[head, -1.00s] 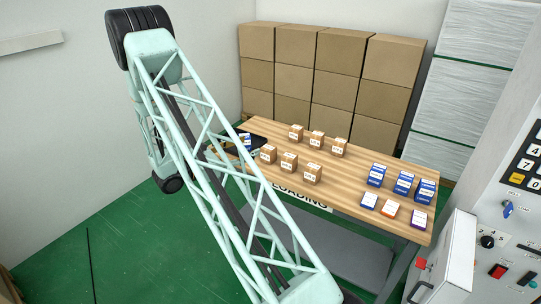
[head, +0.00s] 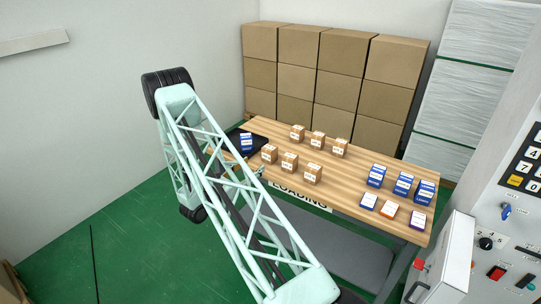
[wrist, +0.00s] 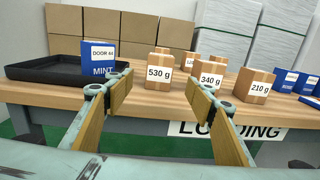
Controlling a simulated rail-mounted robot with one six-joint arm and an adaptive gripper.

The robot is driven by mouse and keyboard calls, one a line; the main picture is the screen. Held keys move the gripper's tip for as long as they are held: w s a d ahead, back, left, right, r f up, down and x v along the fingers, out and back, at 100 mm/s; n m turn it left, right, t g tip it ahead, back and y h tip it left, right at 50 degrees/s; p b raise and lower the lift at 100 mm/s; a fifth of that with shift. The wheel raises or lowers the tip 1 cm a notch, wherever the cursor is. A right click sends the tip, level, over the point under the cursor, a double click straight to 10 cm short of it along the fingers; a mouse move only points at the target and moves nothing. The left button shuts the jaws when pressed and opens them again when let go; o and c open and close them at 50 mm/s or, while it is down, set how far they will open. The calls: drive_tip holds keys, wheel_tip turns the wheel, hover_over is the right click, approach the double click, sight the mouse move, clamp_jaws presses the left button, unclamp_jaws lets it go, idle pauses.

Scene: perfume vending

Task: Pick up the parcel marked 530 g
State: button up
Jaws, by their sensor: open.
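The parcel marked 530 g (wrist: 159,74) is a small brown box with a white label. It stands on the wooden table (wrist: 190,106), straight ahead of my gripper (wrist: 162,90) in the wrist view. The jaws are wide apart and empty, with the parcel visible beyond and between the tips, not touched. In the head view, the leftmost front-row parcel (head: 269,153) matches it by position, though its label is too small to read there. My gripper shows partly in the head view (head: 258,172), at the table's front edge.
Parcels marked 340 g (wrist: 210,84) and 210 g (wrist: 254,97) stand to the right. A black tray (wrist: 36,68) with a blue MINT box (wrist: 98,68) lies to the left. More parcels (head: 317,139) stand behind; blue boxes (head: 403,184) are at the right.

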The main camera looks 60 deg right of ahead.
sight(266, 155)
drive_tip(key=shift+d, duration=0.1)
idle(0.3)
drive_tip(key=shift+s+d+b, duration=0.1)
drive_tip(key=shift+d+b, duration=0.2)
drive_tip(key=shift+d, duration=3.9)
drive_tip(key=shift+d, duration=0.1)
drive_tip(key=shift+d+b, duration=0.35)
drive_tip(key=shift+d, duration=2.15)
drive_tip(key=shift+c, duration=0.9)
drive_tip(key=c, duration=1.1)
